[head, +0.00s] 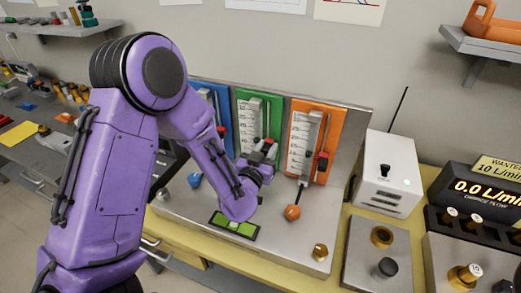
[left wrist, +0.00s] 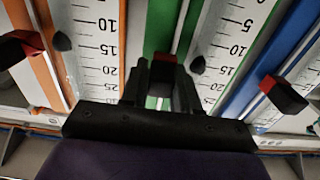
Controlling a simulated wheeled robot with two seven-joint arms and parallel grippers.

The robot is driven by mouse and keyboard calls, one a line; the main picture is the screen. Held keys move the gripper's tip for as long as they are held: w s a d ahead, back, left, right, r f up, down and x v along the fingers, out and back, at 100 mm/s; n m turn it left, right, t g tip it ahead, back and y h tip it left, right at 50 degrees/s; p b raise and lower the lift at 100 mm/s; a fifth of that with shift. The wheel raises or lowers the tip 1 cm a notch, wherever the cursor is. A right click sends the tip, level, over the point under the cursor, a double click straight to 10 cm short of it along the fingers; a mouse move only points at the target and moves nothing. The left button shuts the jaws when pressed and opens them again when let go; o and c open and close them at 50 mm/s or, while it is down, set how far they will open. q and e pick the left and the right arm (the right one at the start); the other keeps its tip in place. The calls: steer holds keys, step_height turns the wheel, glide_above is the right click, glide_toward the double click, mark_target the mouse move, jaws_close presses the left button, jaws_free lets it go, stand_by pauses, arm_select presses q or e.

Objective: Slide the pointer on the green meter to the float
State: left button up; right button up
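The green meter (head: 244,97) stands between the blue and orange meters on a grey panel. Its pointer, a dark block with a red end (left wrist: 165,66), shows in the left wrist view between the fingertips of my left gripper (left wrist: 160,82). The fingers lie close against both sides of the pointer. The green meter's float (left wrist: 198,65), a small dark cone in its tube, is just right of the gripper and at about the pointer's height in that picture. In the head view my left gripper (head: 262,155) is in front of the lower green meter. My right gripper is not in view.
The blue meter (head: 222,115) is partly behind my arm. An orange knob (head: 292,212) and a green level (head: 234,226) are below. A white switch box (head: 386,180) stands farther right.

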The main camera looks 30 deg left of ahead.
arm_select(q)
steer(key=shift+o, duration=0.3)
steer(key=shift+s+d+f, duration=0.1)
steer(key=shift+s, duration=0.35)
steer(key=s+d+p, duration=0.1)
steer(key=s+p, duration=0.4)
steer(key=s, duration=0.4)
steer(key=shift+s+d, duration=0.25)
